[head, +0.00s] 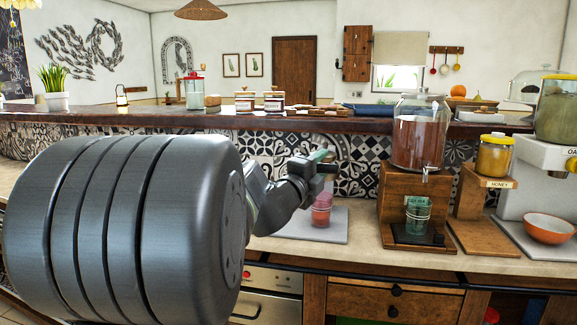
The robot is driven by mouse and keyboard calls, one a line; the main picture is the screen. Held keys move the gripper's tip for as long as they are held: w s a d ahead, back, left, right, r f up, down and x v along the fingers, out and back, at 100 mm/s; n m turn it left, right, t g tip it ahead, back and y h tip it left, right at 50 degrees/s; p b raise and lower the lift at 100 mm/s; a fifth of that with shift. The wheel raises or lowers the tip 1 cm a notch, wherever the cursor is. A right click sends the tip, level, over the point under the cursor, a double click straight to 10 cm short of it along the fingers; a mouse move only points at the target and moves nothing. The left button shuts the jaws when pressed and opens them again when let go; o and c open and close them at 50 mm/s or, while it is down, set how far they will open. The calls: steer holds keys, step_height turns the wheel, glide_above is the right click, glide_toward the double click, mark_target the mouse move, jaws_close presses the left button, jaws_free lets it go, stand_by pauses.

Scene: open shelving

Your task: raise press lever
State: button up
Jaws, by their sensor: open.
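My gripper (328,166) is open and shows dark and small in the middle of the head view, above the counter. A small greenish piece shows at its tip; I cannot tell if it is part of the gripper or something behind it. No press lever can be made out clearly; my large arm links cover the left part of the counter. A pink cup-like thing (322,209) stands upright on a grey slab (300,232), below my gripper and apart from it.
Right of my gripper, a glass drink dispenser (418,140) stands on a wooden stand with a green glass (417,216) under its tap. Further right are a honey jar (494,155), an orange bowl (549,228) and a white machine (530,185). A raised dark ledge (300,124) runs behind.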

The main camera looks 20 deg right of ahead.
steer(key=shift+w+d+r, duration=0.1)
steer(key=shift+w+d, duration=0.25)
steer(key=shift+d, duration=0.15)
jaws_close()
steer(key=shift+r, duration=0.1)
